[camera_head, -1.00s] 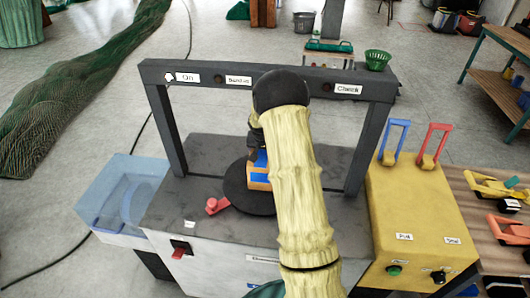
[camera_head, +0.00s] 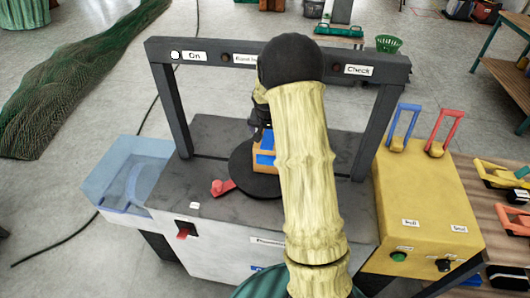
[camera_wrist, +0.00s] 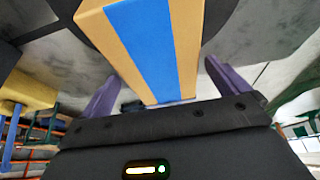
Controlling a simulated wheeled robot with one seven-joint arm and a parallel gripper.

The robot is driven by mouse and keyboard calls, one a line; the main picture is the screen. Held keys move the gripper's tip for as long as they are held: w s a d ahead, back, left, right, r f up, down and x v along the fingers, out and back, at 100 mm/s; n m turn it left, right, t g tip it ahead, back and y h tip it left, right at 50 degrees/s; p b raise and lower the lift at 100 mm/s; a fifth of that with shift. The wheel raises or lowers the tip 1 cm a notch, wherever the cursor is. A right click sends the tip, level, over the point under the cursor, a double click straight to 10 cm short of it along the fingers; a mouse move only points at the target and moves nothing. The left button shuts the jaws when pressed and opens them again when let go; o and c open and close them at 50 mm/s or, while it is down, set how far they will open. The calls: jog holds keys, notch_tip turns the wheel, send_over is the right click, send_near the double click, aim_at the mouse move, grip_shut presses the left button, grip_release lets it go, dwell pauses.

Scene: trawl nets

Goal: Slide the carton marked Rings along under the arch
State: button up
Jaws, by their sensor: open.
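The carton (camera_head: 265,162) is tan with a blue band and stands on the round black disc (camera_head: 246,182) under the dark arch (camera_head: 210,48). No Rings marking is readable on it. My arm hides part of the carton and disc in the head view. In the wrist view the carton (camera_wrist: 150,45) fills the upper middle, between the two purple fingers of my open gripper (camera_wrist: 160,88). A gap shows at the right finger; contact at the left finger cannot be told.
A red lever (camera_head: 222,187) sits at the disc's left edge. A clear blue bin (camera_head: 125,180) is left of the grey machine top (camera_head: 165,190). A yellow box (camera_head: 430,200) with blue and red handles stands right. The arch posts flank the disc.

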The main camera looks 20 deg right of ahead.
jog(key=s+a, duration=0.1)
jog(key=s, duration=0.1)
jog(key=s+a+b, duration=0.1)
jog(key=s+a, duration=0.1)
jog(key=s, duration=0.1)
jog(key=s+a+b, duration=0.1)
jog(key=s+a, duration=0.1)
jog(key=s, duration=0.1)
jog(key=shift+a, duration=0.25)
jog(key=shift+s+r, duration=0.1)
jog(key=s+a+r+n+y+p, duration=0.1)
jog(key=s+a+r+n+p, duration=0.1)
jog(key=s, duration=0.4)
jog(key=s+a+r+n+p, duration=0.2)
jog(key=s+a+r, duration=0.3)
jog(key=s, duration=0.1)
jog(key=s+a+r+n+g+y+p, duration=0.1)
jog(key=s+a+r+n+p, duration=0.1)
jog(key=s, duration=0.4)
jog(key=shift+s+a+r+n+y+p, duration=0.15)
jog(key=shift+a+r+n+y+p, duration=0.25)
jog(key=shift+a+r, duration=0.5)
